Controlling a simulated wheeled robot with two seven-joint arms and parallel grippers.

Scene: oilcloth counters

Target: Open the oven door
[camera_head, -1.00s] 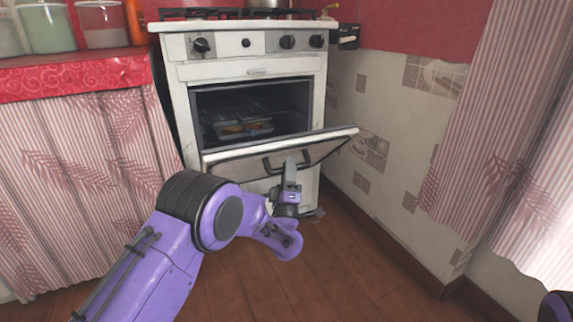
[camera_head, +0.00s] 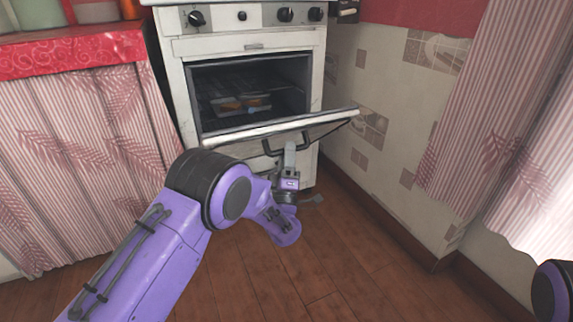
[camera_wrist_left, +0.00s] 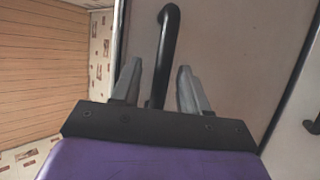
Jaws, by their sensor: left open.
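The white oven (camera_head: 252,45) stands against the wall ahead. Its oven door (camera_head: 335,119) is hinged at the bottom and partly open, its top edge tilted out toward me. The dark bar handle (camera_head: 303,143) is on the door's outer face; it also shows in the left wrist view (camera_wrist_left: 170,35). My left gripper (camera_head: 290,152) is at the handle, below the door's top edge. In the left wrist view the open left gripper (camera_wrist_left: 158,82) has the handle between its fingers, with gaps on both sides. My right gripper is out of view.
A rack with a tray of food (camera_head: 241,103) is inside the oven. A curtained counter with a red cloth (camera_head: 75,55) is at the left. A tiled wall (camera_head: 390,150) and striped curtain (camera_head: 480,120) are at the right. The wooden floor (camera_head: 340,260) in front is clear.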

